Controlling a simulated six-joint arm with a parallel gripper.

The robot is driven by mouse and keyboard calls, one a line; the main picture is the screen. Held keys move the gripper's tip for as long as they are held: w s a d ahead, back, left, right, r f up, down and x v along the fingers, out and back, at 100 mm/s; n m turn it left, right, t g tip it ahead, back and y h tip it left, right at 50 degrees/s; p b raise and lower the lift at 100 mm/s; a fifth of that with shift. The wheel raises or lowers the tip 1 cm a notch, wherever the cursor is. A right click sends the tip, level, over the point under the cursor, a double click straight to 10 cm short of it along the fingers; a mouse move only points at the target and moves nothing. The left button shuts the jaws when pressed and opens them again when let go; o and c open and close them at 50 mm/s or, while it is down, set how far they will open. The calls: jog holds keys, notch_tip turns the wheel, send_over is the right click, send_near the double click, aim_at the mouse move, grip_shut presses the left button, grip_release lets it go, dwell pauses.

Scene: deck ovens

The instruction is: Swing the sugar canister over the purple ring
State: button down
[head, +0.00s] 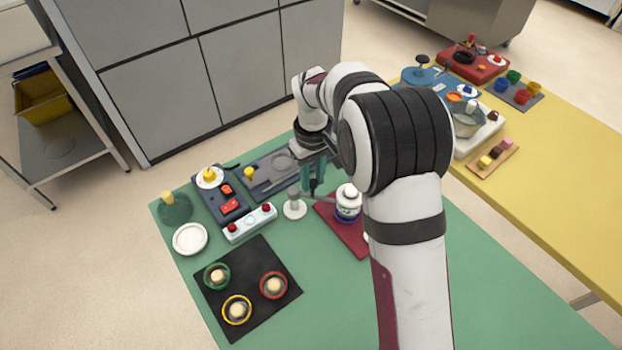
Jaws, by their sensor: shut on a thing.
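The white sugar canister (348,196) with a dark band is on the dark red mat's side of the table, at the end of a thin grey bar (326,199). The bar runs to a white post with a round base (294,209) at its left. The purple ring (347,216) shows just under the canister, which looks to be above it. Whether they touch or line up exactly I cannot tell. My gripper (313,187) points down between post and canister, with its teal fingers shut on the bar; the fingertips are small and partly shaded.
The dark red mat (337,232) lies under the ring. A white box with red knobs (250,223) and dark panels stand left. A black mat (249,312) with ringed knobs is in front. My arm covers the table to the right. A yellow table (545,170) with other items stands beyond.

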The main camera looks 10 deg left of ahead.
jog(key=shift+w+n, duration=0.3)
jog(key=shift+n, duration=0.2)
jog(key=shift+w, duration=0.1)
jog(key=c, duration=0.7)
grip_release()
jog(key=shift+o, duration=0.2)
notch_tip(320, 180, up, 16)
jog(key=shift+f, duration=0.1)
